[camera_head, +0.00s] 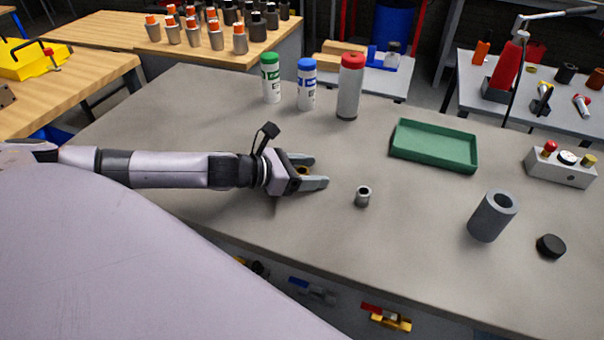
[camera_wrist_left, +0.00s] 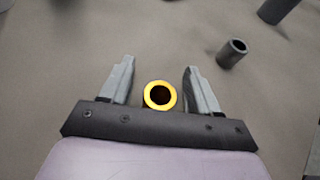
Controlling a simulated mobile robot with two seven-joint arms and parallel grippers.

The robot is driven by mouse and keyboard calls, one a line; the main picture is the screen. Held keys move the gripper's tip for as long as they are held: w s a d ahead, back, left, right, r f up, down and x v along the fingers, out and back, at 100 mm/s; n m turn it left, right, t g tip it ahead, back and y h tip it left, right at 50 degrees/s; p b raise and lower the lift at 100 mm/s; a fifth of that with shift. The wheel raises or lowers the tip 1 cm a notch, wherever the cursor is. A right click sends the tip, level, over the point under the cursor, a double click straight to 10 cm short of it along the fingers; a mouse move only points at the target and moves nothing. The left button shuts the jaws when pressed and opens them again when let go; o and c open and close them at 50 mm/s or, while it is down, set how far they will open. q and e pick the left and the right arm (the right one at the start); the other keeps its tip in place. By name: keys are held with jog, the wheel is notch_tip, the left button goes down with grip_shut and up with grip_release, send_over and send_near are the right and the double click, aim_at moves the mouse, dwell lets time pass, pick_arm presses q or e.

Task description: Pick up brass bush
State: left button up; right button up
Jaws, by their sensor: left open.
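The brass bush (camera_wrist_left: 160,95) is a yellow ring-shaped piece with a dark hole. In the left wrist view it sits between the two fingers of my left gripper (camera_wrist_left: 160,85), close to the palm, with a gap on both sides. In the head view only a bit of the bush (camera_head: 304,171) shows between the fingers; the gripper hides the rest. My left gripper (camera_head: 321,172) is open, low over the grey table, fingers pointing right. My right gripper is not in view.
A small grey bush (camera_head: 362,197) stands just right of the fingertips. Farther right are a large grey cylinder (camera_head: 492,215), a black cap (camera_head: 550,246), a green tray (camera_head: 434,147) and a button box (camera_head: 560,168). Bottles (camera_head: 307,84) stand at the back. The table (camera_head: 420,235) is otherwise clear.

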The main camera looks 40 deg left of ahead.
pick_arm(q)
jog(key=c, duration=1.1)
